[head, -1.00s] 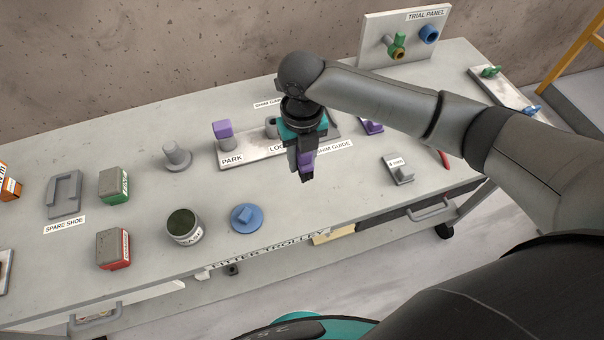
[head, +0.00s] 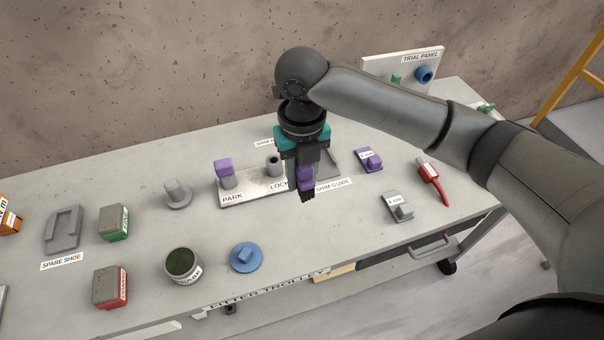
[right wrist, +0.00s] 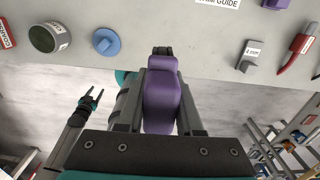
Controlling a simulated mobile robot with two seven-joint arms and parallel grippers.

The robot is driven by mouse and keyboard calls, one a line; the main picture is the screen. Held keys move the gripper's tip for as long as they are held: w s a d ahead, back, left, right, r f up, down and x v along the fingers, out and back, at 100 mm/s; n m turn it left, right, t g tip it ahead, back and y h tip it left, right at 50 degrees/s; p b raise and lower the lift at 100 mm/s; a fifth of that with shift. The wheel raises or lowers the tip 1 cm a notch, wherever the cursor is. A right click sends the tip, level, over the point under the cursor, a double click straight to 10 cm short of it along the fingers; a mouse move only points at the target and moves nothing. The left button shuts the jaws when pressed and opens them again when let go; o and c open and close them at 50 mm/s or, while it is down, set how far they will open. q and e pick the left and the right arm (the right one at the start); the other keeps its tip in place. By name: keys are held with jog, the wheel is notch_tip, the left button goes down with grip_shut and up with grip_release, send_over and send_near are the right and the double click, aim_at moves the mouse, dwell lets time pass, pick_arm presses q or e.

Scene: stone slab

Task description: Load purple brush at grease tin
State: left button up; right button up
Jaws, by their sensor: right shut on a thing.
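My right gripper (head: 306,178) points down and is shut on the purple brush (head: 306,180), whose dark bristles hang below the fingers. In the right wrist view the brush's purple handle (right wrist: 163,95) sits between the fingers. The grease tin (head: 182,265), a round pale tin with an open dark green top, stands near the trolley's front edge, left of and apart from the brush. It also shows in the right wrist view (right wrist: 48,37). My left gripper (right wrist: 91,99) shows in the right wrist view, low beyond the trolley edge, fingers apart and empty.
A blue knobbed disc (head: 246,257) stands between the tin and the brush. Red (head: 110,286) and green (head: 114,222) labelled blocks stand left of the tin. Behind are a grey peg (head: 177,194) and the PARK/LOCK fixture (head: 250,187). A red-handled tool (head: 432,182) lies right.

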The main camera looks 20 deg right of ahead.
grip_shut()
